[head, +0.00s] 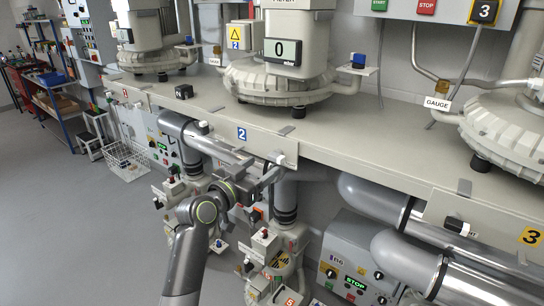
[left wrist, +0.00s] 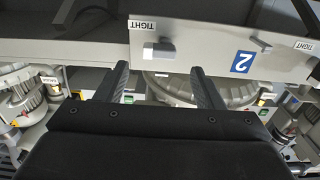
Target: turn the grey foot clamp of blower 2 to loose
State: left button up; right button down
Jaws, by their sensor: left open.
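The front panel with the blue 2 sign (head: 241,134) hangs at the bench edge below blower 2 (head: 280,78). A small clamp knob (head: 277,157) sits near the panel's right end; in the left wrist view this grey knob (left wrist: 160,50) shows beside an upside-down TIGHT label (left wrist: 151,24). Another knob (head: 203,127) sits at the panel's left end. My left gripper (head: 268,176) is just below and in front of the right-hand knob. In the left wrist view its fingers (left wrist: 158,70) are open and empty, either side of the knob's line, apart from it. My right gripper is not in view.
The bench top (head: 340,142) runs above my left gripper. Below are pipes (head: 380,210), a valve stand (head: 265,255) and a grey control box (head: 345,265). Open floor (head: 90,235) is at the left.

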aim_at(273, 158)
pick_arm(q)
jog(key=shift+p+x, duration=0.45)
jog(key=shift+x, duration=2.35)
jog(key=c, duration=1)
